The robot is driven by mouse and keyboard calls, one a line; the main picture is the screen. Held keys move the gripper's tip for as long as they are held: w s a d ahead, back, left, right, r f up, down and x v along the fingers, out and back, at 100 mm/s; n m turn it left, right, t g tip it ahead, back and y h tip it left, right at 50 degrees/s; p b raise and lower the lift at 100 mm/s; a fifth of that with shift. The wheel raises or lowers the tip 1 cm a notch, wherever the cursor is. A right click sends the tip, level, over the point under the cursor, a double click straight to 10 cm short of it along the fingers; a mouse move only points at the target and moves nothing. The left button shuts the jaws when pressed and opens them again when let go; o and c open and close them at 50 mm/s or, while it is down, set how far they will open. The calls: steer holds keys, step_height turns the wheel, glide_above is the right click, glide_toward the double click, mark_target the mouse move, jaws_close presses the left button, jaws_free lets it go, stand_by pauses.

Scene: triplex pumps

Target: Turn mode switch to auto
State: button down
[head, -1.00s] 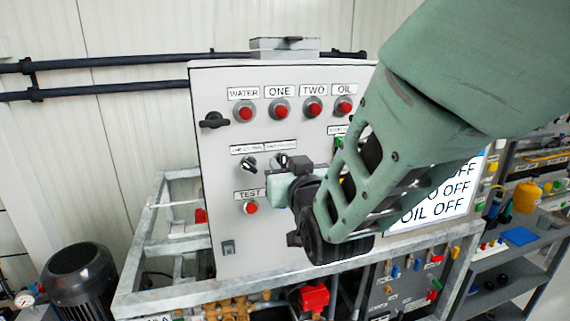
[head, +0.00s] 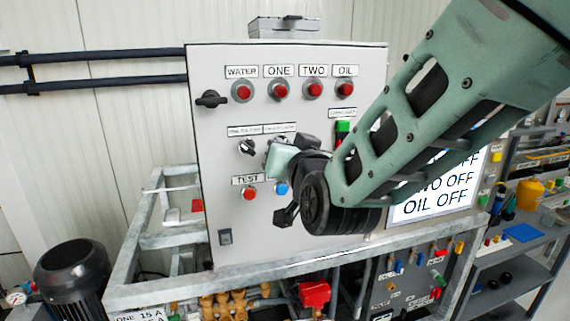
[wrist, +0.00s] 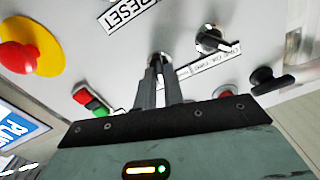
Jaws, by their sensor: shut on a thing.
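The grey control panel (head: 215,205) carries two rotary switches side by side. The left switch (head: 247,147) is in plain view with its knob tilted; it also shows in the wrist view (wrist: 210,40). The right switch is hidden behind my gripper (head: 283,155) in the head view. In the wrist view, the fingers of my gripper (wrist: 160,84) are shut on the right switch's knob (wrist: 158,62). The switch labels are too small to read, so I cannot tell its set position.
Red buttons (head: 313,89) sit in a row above the switches. A red test button (head: 249,193) and a blue button (head: 281,188) are just below. A black handle (head: 211,99) sticks out at left. An emergency stop (wrist: 20,55) shows in the wrist view.

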steer(key=m+b, duration=0.5)
steer(key=b, duration=0.3)
steer(key=shift+d+f+m, duration=0.1)
steer(key=shift+m, duration=0.2)
steer(key=c, duration=1.5)
jaws_free()
steer(key=b+v, duration=0.3)
steer(key=v, duration=1.4)
steer(key=shift+s, duration=0.2)
